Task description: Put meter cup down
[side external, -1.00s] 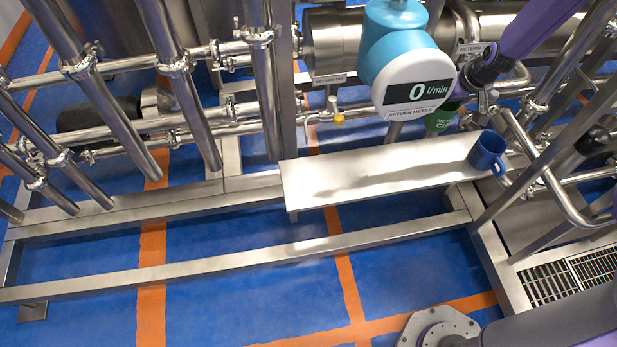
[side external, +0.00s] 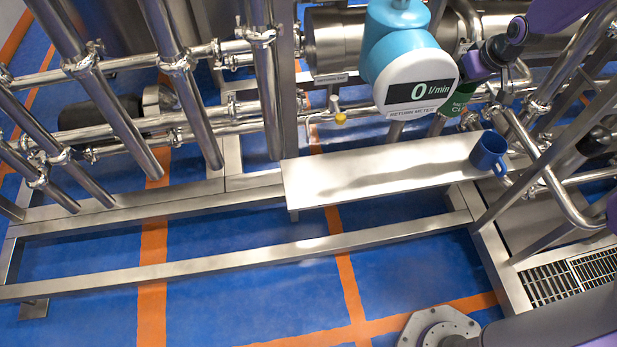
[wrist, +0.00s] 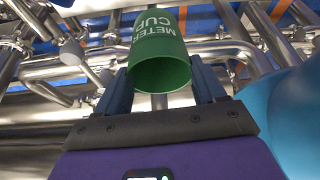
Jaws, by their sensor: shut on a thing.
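The green meter cup (wrist: 160,50), with white "METER CUP" lettering, is between the two dark fingers of my gripper (wrist: 161,78) in the wrist view. My gripper is shut on it. In the side view the meter cup (side external: 457,101) shows only partly, just right of the return meter, which hides some of it. It is held above and behind the right part of the steel shelf (side external: 370,178), apart from the shelf surface.
A blue mug (side external: 488,152) stands at the shelf's right end. The blue-and-white return meter (side external: 415,80), reading 0 l/min, hangs close beside my gripper. Steel pipes (side external: 545,165) crowd the back and right. The shelf's left and middle are clear.

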